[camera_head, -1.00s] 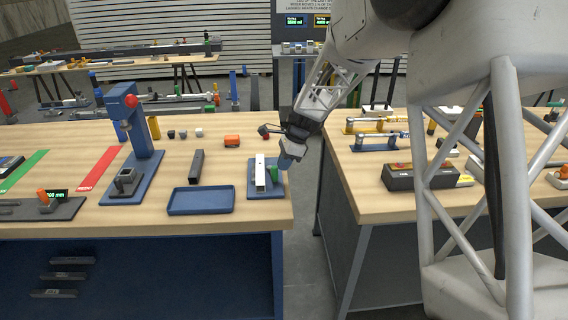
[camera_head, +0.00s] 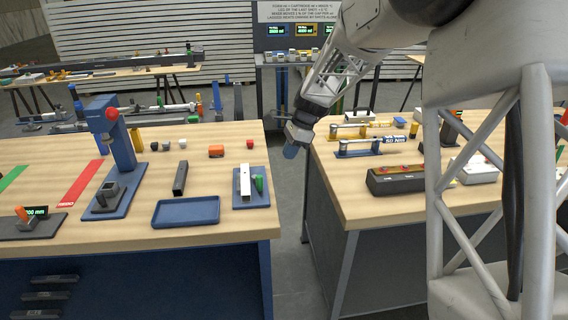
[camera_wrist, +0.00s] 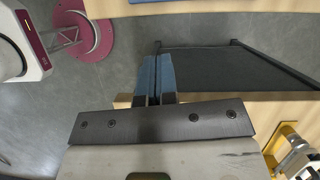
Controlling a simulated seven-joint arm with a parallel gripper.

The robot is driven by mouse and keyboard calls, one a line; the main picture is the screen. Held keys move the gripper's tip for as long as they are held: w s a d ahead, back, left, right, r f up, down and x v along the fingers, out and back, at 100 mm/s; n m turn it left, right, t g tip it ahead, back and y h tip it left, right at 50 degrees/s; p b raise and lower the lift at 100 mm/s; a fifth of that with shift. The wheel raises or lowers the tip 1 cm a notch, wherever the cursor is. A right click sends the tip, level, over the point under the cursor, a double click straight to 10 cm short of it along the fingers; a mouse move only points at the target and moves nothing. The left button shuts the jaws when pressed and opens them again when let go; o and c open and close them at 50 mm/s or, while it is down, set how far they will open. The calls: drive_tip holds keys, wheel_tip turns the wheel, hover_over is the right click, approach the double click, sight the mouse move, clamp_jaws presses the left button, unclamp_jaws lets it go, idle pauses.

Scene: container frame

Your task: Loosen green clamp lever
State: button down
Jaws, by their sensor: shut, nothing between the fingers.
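The green clamp lever (camera_head: 259,183) stands on a blue base plate (camera_head: 252,203) at the right end of the left workbench, beside a pale upright bar (camera_head: 244,181). My gripper (camera_head: 291,151) is to the right of and beyond the lever, over the gap between the two benches, apart from the lever. Its blue fingers are shut and empty, and they also show in the wrist view (camera_wrist: 155,76). The lever is not visible in the wrist view.
A blue tray (camera_head: 186,212), a dark bar (camera_head: 180,178) and a blue press (camera_head: 112,150) share the left bench. The floor gap between the benches is clear.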

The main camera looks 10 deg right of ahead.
drive_tip(key=shift+v, duration=1.35)
drive_tip(key=shift+s, duration=0.1)
drive_tip(key=s+d+r+n+t+h, duration=0.1)
drive_tip(key=s+r+n, duration=0.3)
drive_tip(key=s, duration=0.8)
drive_tip(key=s+d+r+n+t+h, duration=0.1)
drive_tip(key=s+r+n, duration=0.35)
drive_tip(key=s, duration=0.75)
drive_tip(key=s+d+f+n+h, duration=0.1)
drive_tip(key=s+n, duration=0.3)
drive_tip(key=s, duration=0.5)
drive_tip(key=s+d+f+n+t+h, duration=0.1)
drive_tip(key=s+n, duration=0.3)
drive_tip(key=s, duration=0.6)
drive_tip(key=shift+s+d+f+h, duration=0.25)
drive_tip(key=shift+f+h, duration=0.05)
drive_tip(key=shift+f, duration=0.5)
